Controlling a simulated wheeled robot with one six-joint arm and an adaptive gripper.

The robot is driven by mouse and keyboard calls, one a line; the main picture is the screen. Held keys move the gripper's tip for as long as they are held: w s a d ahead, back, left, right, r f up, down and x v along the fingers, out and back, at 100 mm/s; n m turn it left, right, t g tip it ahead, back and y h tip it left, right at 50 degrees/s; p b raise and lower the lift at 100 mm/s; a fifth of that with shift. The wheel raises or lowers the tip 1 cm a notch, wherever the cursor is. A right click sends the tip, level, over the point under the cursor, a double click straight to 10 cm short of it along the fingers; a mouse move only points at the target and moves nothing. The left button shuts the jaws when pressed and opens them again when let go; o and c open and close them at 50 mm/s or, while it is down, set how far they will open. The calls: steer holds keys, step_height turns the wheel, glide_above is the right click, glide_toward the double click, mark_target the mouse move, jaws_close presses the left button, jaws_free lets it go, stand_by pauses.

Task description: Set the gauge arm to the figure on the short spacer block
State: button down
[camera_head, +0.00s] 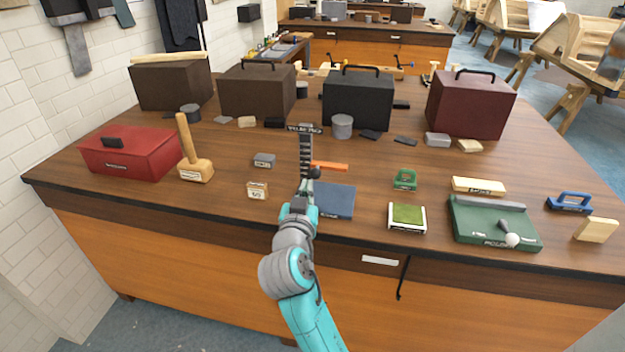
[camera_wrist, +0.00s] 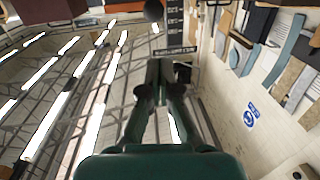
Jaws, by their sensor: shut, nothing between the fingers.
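The gauge is an upright dark post (camera_head: 306,143) with a stepped scale and a lettered plate on top. An orange bar (camera_head: 330,166) sticks out to its right, and a black ball (camera_head: 314,172) sits low in front of it. The ball (camera_wrist: 153,10) and scale (camera_wrist: 175,22) also show in the wrist view. My gripper (camera_head: 307,184) is shut and empty, just below the ball; contact is unclear. Its closed fingers show in the wrist view (camera_wrist: 158,68). A small pale block (camera_head: 257,190) with a white label stands left; its figure is too small to read. Whether it is the short spacer is unclear.
A grey labelled block (camera_head: 264,160), mallet (camera_head: 195,165) and red box (camera_head: 130,153) lie left. A blue mat (camera_head: 335,201), green pad (camera_head: 407,217) and green lever board (camera_head: 490,225) lie right. Several large cases, including a black one (camera_head: 357,100), stand behind.

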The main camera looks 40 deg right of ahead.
step_height(320, 180, up, 4)
steer(key=a+g, duration=0.1)
steer(key=a, duration=0.1)
glide_above(313, 178)
steer(key=a, duration=0.1)
step_height(313, 178, down, 3)
steer(key=shift+s+f+g+h, duration=0.15)
steer(key=shift+s+f+h, duration=0.1)
steer(key=shift+f, duration=0.25)
steer(key=shift+s+f+g+h, duration=0.15)
steer(key=shift+f+h, duration=0.1)
steer(key=shift+f, duration=0.2)
steer(key=shift+f, duration=1.95)
steer(key=shift+w+r, duration=0.1)
steer(key=shift+r, duration=0.05)
